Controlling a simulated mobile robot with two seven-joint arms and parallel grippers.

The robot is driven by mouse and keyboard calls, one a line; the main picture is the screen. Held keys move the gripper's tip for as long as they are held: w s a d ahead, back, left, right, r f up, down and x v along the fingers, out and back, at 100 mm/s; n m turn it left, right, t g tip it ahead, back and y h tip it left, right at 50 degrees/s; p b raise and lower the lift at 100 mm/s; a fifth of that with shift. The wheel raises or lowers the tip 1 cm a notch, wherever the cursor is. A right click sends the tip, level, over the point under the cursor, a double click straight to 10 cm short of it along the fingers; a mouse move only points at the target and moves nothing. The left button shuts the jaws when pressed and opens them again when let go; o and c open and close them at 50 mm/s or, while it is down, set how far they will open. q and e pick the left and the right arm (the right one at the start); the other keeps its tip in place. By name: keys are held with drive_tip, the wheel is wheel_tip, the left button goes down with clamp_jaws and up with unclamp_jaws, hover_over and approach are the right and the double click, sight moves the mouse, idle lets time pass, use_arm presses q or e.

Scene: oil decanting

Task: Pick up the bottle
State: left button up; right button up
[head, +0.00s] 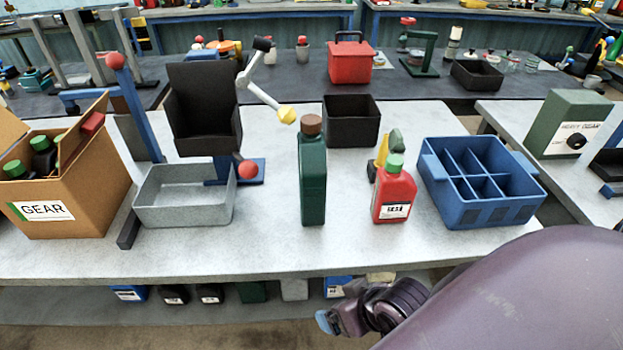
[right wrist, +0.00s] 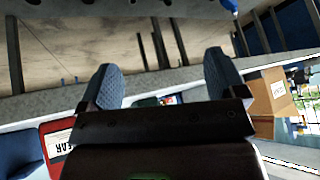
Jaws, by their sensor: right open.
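A tall dark green bottle (head: 312,180) with a brown cap stands upright near the middle of the grey table. A shorter red bottle (head: 393,196) with a green cap and a white label stands to its right. My right gripper (head: 325,321) is low in front of the table's front edge, apart from both bottles. In the right wrist view its two blue ribbed fingers (right wrist: 163,80) are spread with nothing between them. My left gripper is not in view.
A blue divided crate (head: 433,186) stands right of the red bottle. A grey tray (head: 185,215) and a tilting stand with a black bin (head: 203,120) are left. A cardboard box (head: 100,195) holds green-capped bottles. The table front near the bottles is clear.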

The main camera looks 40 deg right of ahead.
sight(313, 165)
drive_tip(key=w+a+r+m+t+y, duration=0.35)
drive_tip(key=w+r+m+t, duration=0.2)
drive_tip(key=r, duration=0.45)
drive_tip(key=w+a+r+m+t+y, duration=0.2)
drive_tip(key=w+a+r+m+t, duration=0.2)
drive_tip(key=r+m+t, duration=0.45)
drive_tip(key=w+d+r+m+h, duration=0.15)
drive_tip(key=d+m+h, duration=0.25)
drive_tip(key=m+h, duration=0.45)
drive_tip(key=w+d+r+m+h, duration=0.1)
drive_tip(key=d+r+m+h, duration=0.4)
drive_tip(key=m, duration=0.6)
drive_tip(key=w+d+f+m+g+h, duration=0.1)
drive_tip(key=w+d+f+m+g, duration=0.1)
drive_tip(key=w, duration=0.1)
drive_tip(key=w+d+f+m+g+h, duration=0.1)
drive_tip(key=w+d+f+m, duration=0.1)
drive_tip(key=w+f+m, duration=0.1)
drive_tip(key=w+d+f+m+g+h, duration=0.1)
drive_tip(key=w+d+f+m+g, duration=0.1)
drive_tip(key=w+m, duration=0.1)
drive_tip(key=shift+w+d+f+g+p, duration=0.2)
drive_tip(key=shift+w+d+g+p, duration=0.1)
drive_tip(key=shift+w+p, duration=0.15)
